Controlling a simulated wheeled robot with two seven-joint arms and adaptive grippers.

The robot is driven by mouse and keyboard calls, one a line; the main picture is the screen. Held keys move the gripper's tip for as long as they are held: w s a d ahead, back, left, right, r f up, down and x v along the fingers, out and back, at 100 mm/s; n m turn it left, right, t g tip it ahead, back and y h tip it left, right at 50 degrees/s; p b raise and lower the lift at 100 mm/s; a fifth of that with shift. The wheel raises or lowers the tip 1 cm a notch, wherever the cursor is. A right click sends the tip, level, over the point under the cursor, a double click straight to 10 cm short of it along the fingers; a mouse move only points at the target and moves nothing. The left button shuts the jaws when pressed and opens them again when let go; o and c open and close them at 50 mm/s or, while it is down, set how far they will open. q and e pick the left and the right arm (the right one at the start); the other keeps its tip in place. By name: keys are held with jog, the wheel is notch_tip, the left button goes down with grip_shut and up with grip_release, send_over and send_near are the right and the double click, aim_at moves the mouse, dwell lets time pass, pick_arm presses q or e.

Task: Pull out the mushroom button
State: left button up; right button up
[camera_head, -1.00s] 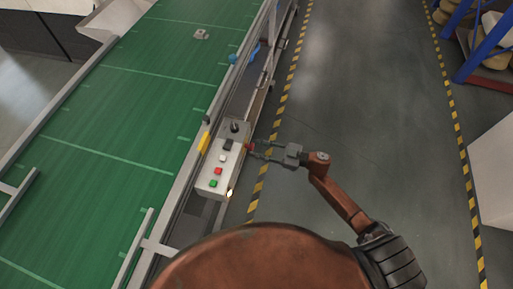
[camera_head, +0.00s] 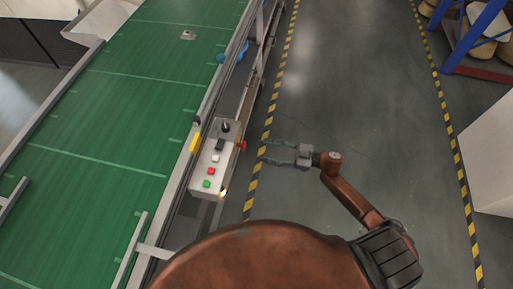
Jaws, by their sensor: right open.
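The control box (camera_head: 206,182) is pale grey and sits on the near side rail of the conveyor. The red mushroom button (camera_head: 242,146) sticks out from the box's right side. A black knob, a black switch and white, red and green buttons show on its top. My right gripper (camera_head: 264,151) is to the right of the mushroom button, its two fingers apart and pointing left at it. A gap of floor shows between the fingertips and the button, and nothing is between the fingers. My left gripper is not in view.
The green conveyor belt (camera_head: 110,130) fills the left, with a small grey part (camera_head: 188,35) on it. Yellow-black striped lines (camera_head: 281,75) mark the floor. A white box (camera_head: 492,150) and a blue rack (camera_head: 470,40) stand at right. The aisle between is clear.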

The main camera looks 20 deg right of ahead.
jog(key=shift+v, duration=2.2)
jog(key=d+f+m+t+h, duration=0.2)
jog(key=d+f+m+h, duration=0.15)
jog(key=f, duration=0.45)
jog(key=d+f+m+t+h, duration=0.25)
jog(key=d+f+h, duration=0.2)
jog(key=f, duration=0.45)
jog(key=s+d+f+m+g+h, duration=0.25)
jog(key=s+f, duration=0.25)
jog(key=f, duration=0.4)
jog(key=s+d+f+m+g+h, duration=0.1)
jog(key=s+d+f+m+h, duration=0.3)
jog(key=f, duration=0.6)
jog(key=s+a+f+g, duration=0.1)
jog(key=s+f+g, duration=0.2)
jog(key=s+f, duration=0.55)
jog(key=s+a+f+g, duration=0.1)
jog(key=s+f+g, duration=0.1)
jog(key=s+f, duration=0.65)
jog(key=s+a+f+g, duration=0.2)
jog(key=s+a, duration=0.1)
jog(key=s, duration=0.8)
jog(key=s+a+f+g, duration=0.1)
jog(key=s+a+g, duration=0.2)
jog(key=s, duration=0.9)
jog(key=shift+s+a+f+h, duration=0.3)
jog(key=shift+a+f+h, duration=0.1)
jog(key=shift+a, duration=0.4)
